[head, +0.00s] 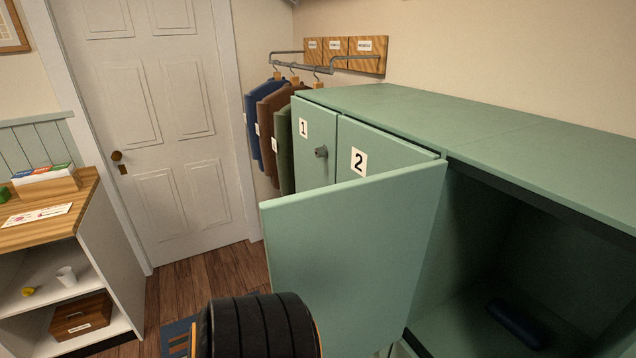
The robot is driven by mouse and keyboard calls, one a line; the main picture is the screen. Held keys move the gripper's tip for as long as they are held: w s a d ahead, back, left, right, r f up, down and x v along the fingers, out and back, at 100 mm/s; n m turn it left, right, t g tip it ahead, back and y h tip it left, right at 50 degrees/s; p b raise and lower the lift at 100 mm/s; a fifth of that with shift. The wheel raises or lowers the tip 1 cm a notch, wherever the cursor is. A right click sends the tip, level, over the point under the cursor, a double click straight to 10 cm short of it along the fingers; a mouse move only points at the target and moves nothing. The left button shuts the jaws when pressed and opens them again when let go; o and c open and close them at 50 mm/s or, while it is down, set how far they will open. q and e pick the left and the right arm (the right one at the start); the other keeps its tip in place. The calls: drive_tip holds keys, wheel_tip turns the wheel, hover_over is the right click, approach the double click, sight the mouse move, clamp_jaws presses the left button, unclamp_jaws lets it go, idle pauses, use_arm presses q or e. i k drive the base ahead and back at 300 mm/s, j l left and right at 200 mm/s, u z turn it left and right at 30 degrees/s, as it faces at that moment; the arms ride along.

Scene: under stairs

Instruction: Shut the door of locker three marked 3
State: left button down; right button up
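A green locker door (350,255) stands wide open. It is hinged at the edge between locker 2 and the open compartment and swings out to the left, in front of the lower part of door 2. The face towards me is plain, and no number 3 shows. The open locker compartment (540,240) to its right is dark inside, with a dark blue rounded object (517,322) lying on its floor. Neither of my grippers is in view.
Locker doors 1 (312,150) and 2 (375,150) look shut. Jackets (270,125) hang behind the lockers. A white room door (150,120) is shut at the back. A wooden-topped shelf unit (50,225) stands at left.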

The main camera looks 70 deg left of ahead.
sight(352, 252)
drive_tip(key=k+j, duration=0.1)
drive_tip(key=j, duration=0.3)
drive_tip(key=k+j+z, duration=0.1)
drive_tip(key=j, duration=0.3)
drive_tip(key=k+j, duration=0.1)
drive_tip(key=j, duration=0.3)
drive_tip(key=k+j+z, duration=0.1)
drive_tip(key=j, duration=0.3)
drive_tip(key=k+j, duration=0.15)
drive_tip(key=j, duration=0.25)
